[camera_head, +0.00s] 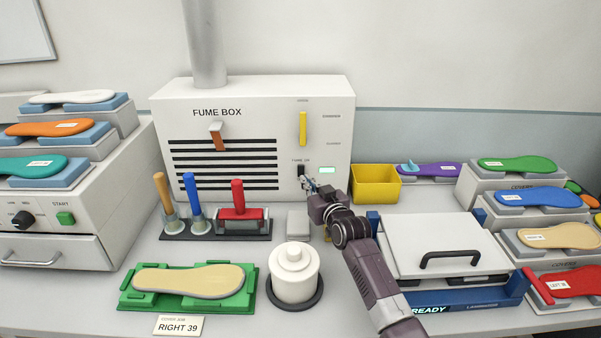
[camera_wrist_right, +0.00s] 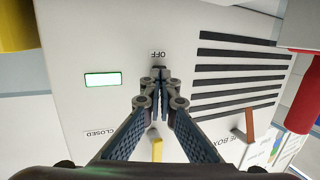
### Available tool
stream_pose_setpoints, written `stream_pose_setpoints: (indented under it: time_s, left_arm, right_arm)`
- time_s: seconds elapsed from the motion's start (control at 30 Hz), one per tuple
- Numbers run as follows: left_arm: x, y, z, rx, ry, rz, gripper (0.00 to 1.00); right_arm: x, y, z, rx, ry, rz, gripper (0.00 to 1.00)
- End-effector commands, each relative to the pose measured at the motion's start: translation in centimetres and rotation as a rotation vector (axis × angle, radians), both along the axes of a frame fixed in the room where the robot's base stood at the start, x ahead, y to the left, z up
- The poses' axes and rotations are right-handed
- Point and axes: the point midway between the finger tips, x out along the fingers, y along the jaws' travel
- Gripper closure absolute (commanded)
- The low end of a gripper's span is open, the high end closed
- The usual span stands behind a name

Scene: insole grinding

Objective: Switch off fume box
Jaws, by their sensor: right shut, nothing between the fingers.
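The white fume box (camera_head: 230,100) stands at the back with a pipe rising from its top. Its small black switch (camera_head: 301,170) is low on the right of the front panel, beside a green-lit display (camera_head: 327,170). My right gripper (camera_head: 309,184) is shut and empty just in front of the panel, close below the switch. In the right wrist view, the closed fingertips (camera_wrist_right: 160,98) point at the switch (camera_wrist_right: 159,71), with an upside-down OFF label near it. I cannot tell whether they touch it. My left gripper is out of view.
A yellow bin (camera_head: 375,185) stands right of the box. A tool rack (camera_head: 215,236), a grey block (camera_head: 298,224) and a white lidded pot (camera_head: 294,275) stand in front. A white press lid (camera_head: 437,235) is close to my right arm. Insole stands line both sides.

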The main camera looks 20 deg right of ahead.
Motion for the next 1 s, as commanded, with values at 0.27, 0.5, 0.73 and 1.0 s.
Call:
stream_pose_setpoints:
  time_s: [0.27, 0.5, 0.73, 1.0]
  left_arm:
    - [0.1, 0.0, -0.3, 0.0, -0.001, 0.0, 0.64]
    - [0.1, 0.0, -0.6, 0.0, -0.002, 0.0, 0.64]
    - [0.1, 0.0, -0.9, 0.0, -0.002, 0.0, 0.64]
    - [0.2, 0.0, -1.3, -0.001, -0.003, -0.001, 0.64]
  right_arm:
    - [0.3, 0.0, -0.1, 0.0, 0.0, 0.0, 1.0]
    - [0.6, 0.0, -0.2, 0.0, 0.0, 0.0, 1.0]
    - [1.0, 0.1, -0.2, 0.0, 0.0, 0.0, 1.0]
    - [1.4, 0.1, -0.2, 0.0, 0.0, 0.0, 1.0]
